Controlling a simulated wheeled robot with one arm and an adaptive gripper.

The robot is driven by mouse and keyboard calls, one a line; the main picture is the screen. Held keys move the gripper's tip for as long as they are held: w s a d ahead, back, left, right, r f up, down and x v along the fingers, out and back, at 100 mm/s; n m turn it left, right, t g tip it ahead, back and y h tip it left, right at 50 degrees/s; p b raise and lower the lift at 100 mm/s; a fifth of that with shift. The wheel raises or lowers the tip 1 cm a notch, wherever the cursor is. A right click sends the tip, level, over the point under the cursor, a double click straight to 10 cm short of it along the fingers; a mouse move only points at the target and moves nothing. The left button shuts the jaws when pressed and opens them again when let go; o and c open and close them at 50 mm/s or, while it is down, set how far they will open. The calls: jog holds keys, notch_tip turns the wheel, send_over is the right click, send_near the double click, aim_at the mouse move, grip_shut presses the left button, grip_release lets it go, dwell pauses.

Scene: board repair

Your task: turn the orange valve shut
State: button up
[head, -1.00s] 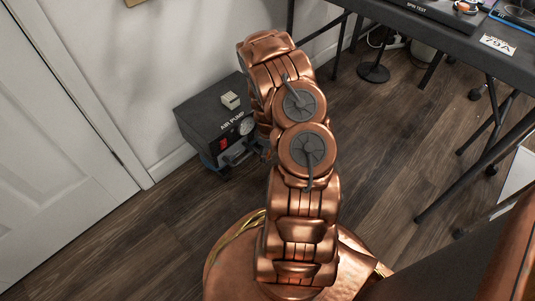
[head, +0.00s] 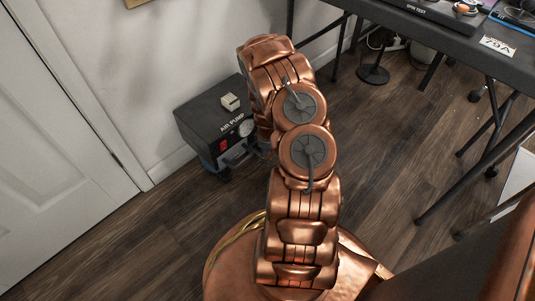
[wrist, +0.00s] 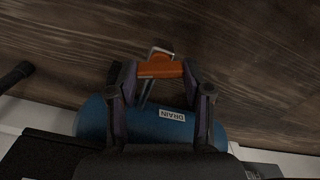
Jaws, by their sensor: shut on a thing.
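In the wrist view my gripper (wrist: 159,79) has its two dark fingers on either side of the orange valve (wrist: 160,69). The fingers are closed onto the two ends of its handle. The valve sits beyond a blue tank (wrist: 92,119) with a white DRAIN label (wrist: 172,115). The orange handle lies crosswise in the picture, and a small metal fitting shows just behind it. In the head view the black air pump box (head: 205,122) stands on the floor by the wall. My arm hides the gripper and the valve there.
A black table (head: 455,40) with electronics stands at the upper right, its thin legs reaching the floor. A black round-based stand (head: 373,73) is under it. A white door (head: 50,120) is at the left. The wooden floor right of my arm is mostly clear.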

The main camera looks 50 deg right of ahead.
jog(key=shift+a+m, duration=0.1)
jog(key=shift+m, duration=0.2)
jog(key=shift+r+m+p, duration=0.1)
jog(key=shift+m+p, duration=0.5)
jog(key=shift+p, duration=0.15)
jog(key=shift+m+p, duration=0.6)
jog(key=shift+m, duration=0.8)
jog(key=o, duration=1.2)
jog(key=shift+c, duration=0.2)
